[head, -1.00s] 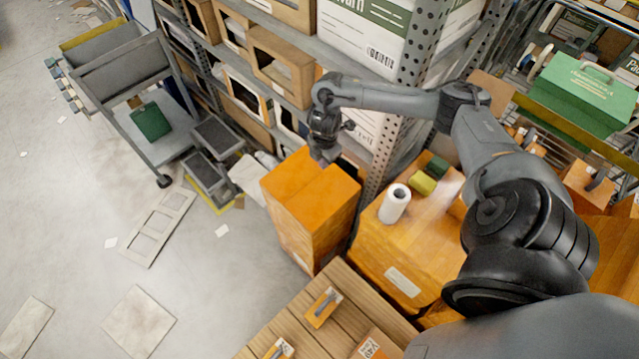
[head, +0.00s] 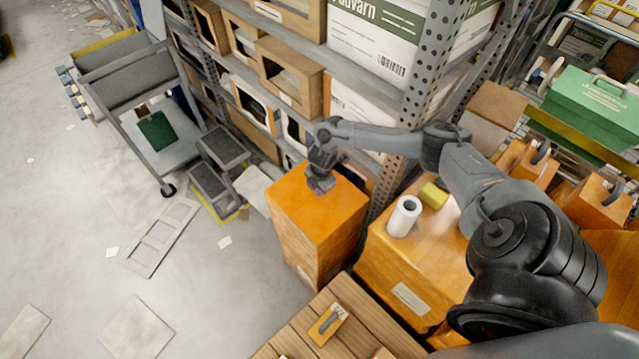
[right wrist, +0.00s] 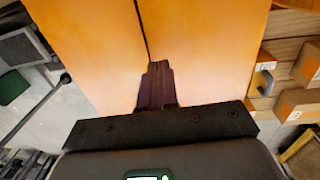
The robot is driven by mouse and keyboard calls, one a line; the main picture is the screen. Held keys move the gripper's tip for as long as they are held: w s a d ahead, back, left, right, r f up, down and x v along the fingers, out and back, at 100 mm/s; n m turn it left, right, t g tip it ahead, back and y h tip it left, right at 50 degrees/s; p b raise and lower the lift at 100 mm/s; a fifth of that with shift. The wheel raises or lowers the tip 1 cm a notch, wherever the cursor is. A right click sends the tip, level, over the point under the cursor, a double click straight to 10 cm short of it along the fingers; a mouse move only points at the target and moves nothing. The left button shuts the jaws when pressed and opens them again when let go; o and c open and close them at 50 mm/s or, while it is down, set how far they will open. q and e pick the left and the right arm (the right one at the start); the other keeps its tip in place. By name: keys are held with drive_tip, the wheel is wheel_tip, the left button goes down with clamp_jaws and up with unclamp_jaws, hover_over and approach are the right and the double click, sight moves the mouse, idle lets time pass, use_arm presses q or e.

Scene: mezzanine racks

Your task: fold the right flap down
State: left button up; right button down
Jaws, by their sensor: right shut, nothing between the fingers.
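A tall orange box (head: 312,260) stands at the middle of the head view, beside the shelf rack. Its top looks flat and closed. In the right wrist view two orange top panels, one at left (right wrist: 85,50) and the right flap (right wrist: 210,50), lie side by side with a narrow dark seam between them. My right gripper (head: 320,185) is shut and empty, pointing down at the box top near its middle. In the right wrist view its fingers (right wrist: 157,80) lie along the seam; I cannot tell whether they touch the cardboard. My left gripper is out of view.
The shelf rack's perforated post (head: 420,70) rises right behind the box. A larger orange box (head: 385,265) with a white paper roll (head: 404,216) stands to its right. A slatted wooden surface (head: 350,300) lies in front.

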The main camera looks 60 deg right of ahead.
drive_tip(key=shift+w+f, duration=0.1)
drive_tip(key=shift+f, duration=0.85)
drive_tip(key=shift+f, duration=0.15)
